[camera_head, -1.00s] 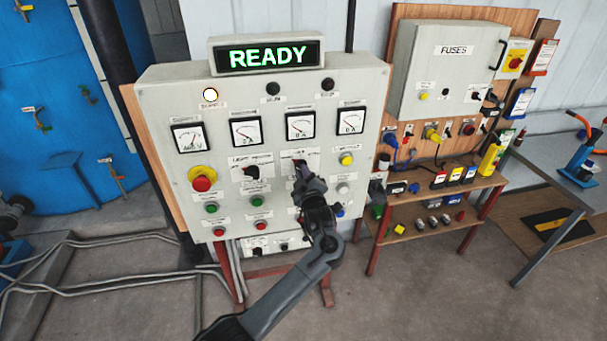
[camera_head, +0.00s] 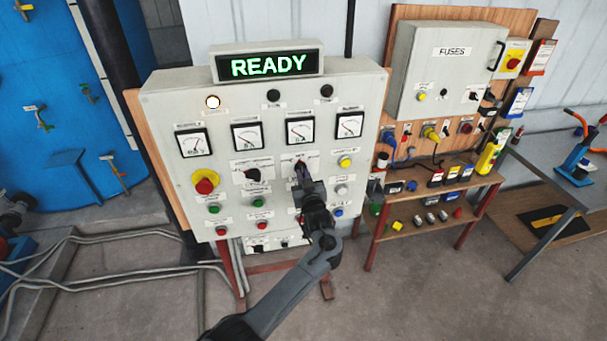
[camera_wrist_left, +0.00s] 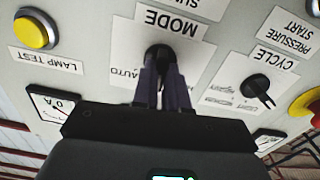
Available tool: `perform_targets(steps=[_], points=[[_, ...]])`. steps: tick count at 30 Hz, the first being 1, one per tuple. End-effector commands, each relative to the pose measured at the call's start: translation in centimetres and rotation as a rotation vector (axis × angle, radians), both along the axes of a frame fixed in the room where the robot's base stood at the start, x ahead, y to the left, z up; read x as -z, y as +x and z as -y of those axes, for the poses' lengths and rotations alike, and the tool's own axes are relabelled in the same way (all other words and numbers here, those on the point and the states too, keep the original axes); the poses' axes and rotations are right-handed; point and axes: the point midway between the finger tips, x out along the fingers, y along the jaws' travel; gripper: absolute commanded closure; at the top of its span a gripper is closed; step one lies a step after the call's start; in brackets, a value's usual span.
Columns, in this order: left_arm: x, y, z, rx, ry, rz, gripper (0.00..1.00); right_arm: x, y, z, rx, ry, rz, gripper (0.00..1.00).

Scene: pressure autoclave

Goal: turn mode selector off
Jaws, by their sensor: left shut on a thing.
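The mode selector (camera_wrist_left: 160,52) is a black knob under a label that reads MODE, upside down in the left wrist view. Its plate shows the word AUTO; the rest of the plate is partly covered by my fingers. My left gripper (camera_wrist_left: 163,75) is shut on the mode selector, with a finger on each side of it. In the head view my left gripper (camera_head: 302,176) reaches the panel's middle from below and covers most of the knob. The selector's exact pointing direction is hidden. My right gripper is not in view.
The control panel (camera_head: 160,110) carries a green READY display (camera_head: 268,65), gauges, an emergency button (camera_head: 205,182) and a yellow lamp test button (camera_wrist_left: 34,32). The cycle selector (camera_wrist_left: 256,86) is beside the mode selector. A fuse cabinet (camera_head: 440,75) and shelves stand to the right.

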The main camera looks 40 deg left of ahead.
Motion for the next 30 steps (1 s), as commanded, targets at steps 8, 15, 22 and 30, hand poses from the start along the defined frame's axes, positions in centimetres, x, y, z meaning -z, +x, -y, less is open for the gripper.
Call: perform_targets(steps=[8,15,22,30], points=[[-0.04,0.0,0.0,0.0,0.051,-0.061,1.0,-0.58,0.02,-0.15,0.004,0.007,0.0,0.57],[0.0,0.01,0.01,0.0,0.06,-0.071,1.0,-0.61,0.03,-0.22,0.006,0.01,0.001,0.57],[0.0,0.01,0.01,0.0,0.059,-0.071,1.0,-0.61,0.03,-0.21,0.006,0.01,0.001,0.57],[0.0,0.02,0.01,0.0,0.059,-0.071,0.62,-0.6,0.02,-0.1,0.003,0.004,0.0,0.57]])
